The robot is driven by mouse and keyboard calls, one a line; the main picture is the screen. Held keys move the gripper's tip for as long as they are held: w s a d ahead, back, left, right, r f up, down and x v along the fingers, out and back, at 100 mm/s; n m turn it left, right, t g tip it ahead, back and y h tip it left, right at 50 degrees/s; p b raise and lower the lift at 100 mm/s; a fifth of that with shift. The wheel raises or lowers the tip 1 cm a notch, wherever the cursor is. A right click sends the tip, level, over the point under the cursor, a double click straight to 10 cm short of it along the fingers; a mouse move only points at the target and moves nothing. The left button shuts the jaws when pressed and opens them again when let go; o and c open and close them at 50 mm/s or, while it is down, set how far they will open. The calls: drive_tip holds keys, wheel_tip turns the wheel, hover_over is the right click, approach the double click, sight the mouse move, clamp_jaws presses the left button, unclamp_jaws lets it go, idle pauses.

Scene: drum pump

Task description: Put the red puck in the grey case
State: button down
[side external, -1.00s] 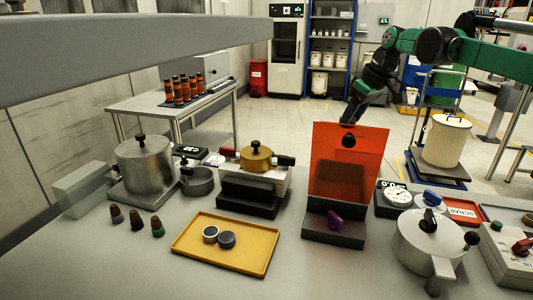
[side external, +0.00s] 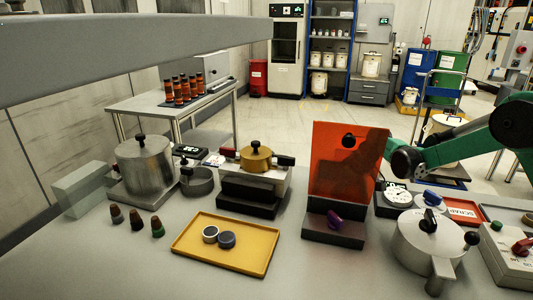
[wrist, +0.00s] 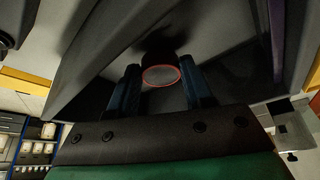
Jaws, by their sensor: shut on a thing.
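In the wrist view, my gripper (wrist: 161,84) has its two dark blue fingers on either side of a round piece with a red rim and greyish face, the red puck (wrist: 160,75). The fingers are shut on it. Dark grey walls (wrist: 95,50) lie close around the fingers. In the side view, my gripper and the puck are behind the upright orange see-through panel (side external: 330,150); only a dark shape shows through it. The panel stands on a dark grey case (side external: 318,228) with a purple knob (side external: 334,223). I cannot tell whether the puck touches the case.
A yellow tray (side external: 200,257) with two round pieces lies in front. A lidded pot (side external: 425,250) and a dial (side external: 397,195) stand to the right. A brass-topped device (side external: 257,160) stands left of the case.

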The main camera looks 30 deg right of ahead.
drive_tip(key=shift+f, duration=0.55)
drive_tip(key=shift+f, duration=0.1)
drive_tip(key=shift+c, duration=1.7)
unclamp_jaws()
drive_tip(key=v, duration=1.2)
